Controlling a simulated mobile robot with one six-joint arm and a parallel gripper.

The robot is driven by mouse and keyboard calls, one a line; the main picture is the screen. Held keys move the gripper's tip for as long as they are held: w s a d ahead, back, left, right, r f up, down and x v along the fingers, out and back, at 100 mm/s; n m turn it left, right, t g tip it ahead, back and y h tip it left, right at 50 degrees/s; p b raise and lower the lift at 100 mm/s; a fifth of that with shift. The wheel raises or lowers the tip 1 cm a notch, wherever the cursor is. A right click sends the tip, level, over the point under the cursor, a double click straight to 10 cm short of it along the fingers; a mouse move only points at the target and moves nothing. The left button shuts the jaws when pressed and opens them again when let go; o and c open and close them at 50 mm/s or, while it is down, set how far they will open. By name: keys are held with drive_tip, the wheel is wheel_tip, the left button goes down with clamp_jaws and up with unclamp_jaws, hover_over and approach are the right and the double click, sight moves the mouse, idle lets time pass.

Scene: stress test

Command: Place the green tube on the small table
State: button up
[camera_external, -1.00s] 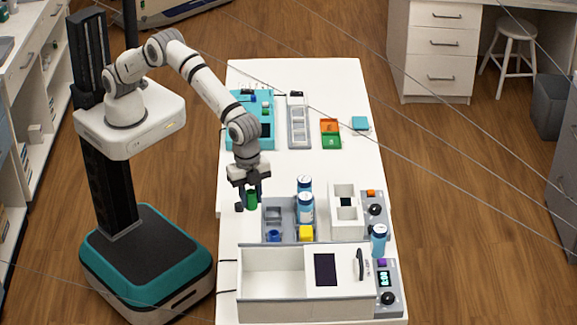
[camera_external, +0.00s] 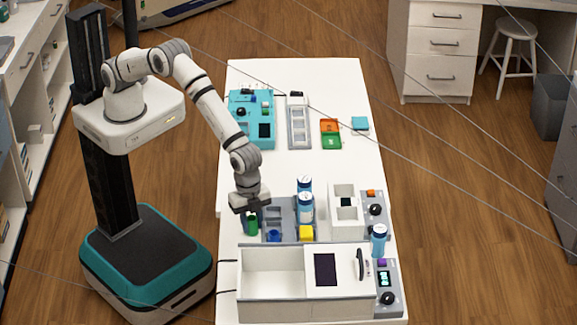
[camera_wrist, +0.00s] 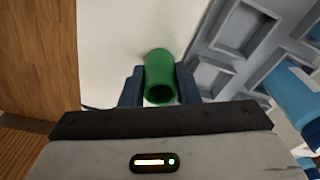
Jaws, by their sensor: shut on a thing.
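The green tube (camera_external: 252,226) is between the fingers of my gripper (camera_external: 251,222), low over the white table (camera_external: 310,78) at its left edge, beside the grey rack. In the wrist view the green tube (camera_wrist: 160,78) shows its open end towards the camera, with the dark fingers of my gripper (camera_wrist: 160,88) shut on both its sides. I cannot tell whether the tube's lower end touches the table top.
The grey rack (camera_external: 272,214) with a blue cup (camera_external: 273,236) and a yellow block (camera_external: 306,233) is just right of the tube. Blue-labelled bottles (camera_external: 306,208) stand there too. A white box (camera_external: 270,290) lies in front. The table's middle is clear.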

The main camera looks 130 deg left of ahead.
drive_tip(key=o, duration=0.8)
drive_tip(key=shift+f, duration=0.1)
drive_tip(key=shift+c, duration=0.2)
wheel_tip(320, 180, up, 12)
drive_tip(key=s+b, duration=0.1)
drive_tip(key=b, duration=0.1)
drive_tip(key=s+a+r+n, duration=0.1)
drive_tip(key=s+a+r, duration=0.2)
drive_tip(key=s+r, duration=0.65)
drive_tip(key=s+a+r+n+t, duration=0.1)
drive_tip(key=s+r, duration=0.2)
drive_tip(key=s, duration=0.9)
drive_tip(key=s+a+r+n+t, duration=0.1)
drive_tip(key=s+r, duration=0.1)
drive_tip(key=s, duration=0.9)
drive_tip(key=s+a+f+n, duration=0.1)
drive_tip(key=s+f, duration=0.2)
drive_tip(key=s, duration=0.9)
drive_tip(key=shift+s+f+y, duration=0.3)
drive_tip(key=shift+s, duration=0.05)
